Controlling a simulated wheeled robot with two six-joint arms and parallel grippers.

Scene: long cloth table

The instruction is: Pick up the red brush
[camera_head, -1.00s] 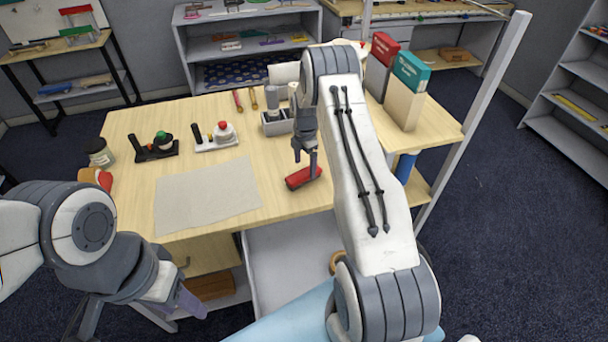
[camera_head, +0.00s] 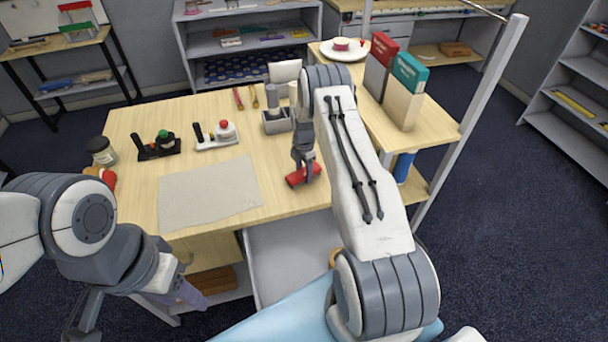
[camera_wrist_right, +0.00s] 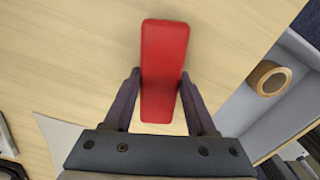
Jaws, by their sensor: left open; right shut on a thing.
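The red brush (camera_head: 299,178) is at the front right of the wooden table, right of the grey cloth. It shows as a plain red block in the right wrist view (camera_wrist_right: 164,65); its underside is hidden. My right gripper (camera_head: 304,172) points down and is shut on the brush, with one finger on each long side in the right wrist view (camera_wrist_right: 160,82). I cannot tell whether the brush is clear of the tabletop. My left gripper (camera_head: 135,303) is open and empty, low at the left, in front of the table.
A grey cloth (camera_head: 208,193) lies left of the brush. A grey holder (camera_head: 277,123) and two stamp-like tools (camera_head: 158,147) stand farther back. Red and teal binders (camera_head: 406,90) stand at the right. A tape roll (camera_wrist_right: 269,78) lies below the table edge.

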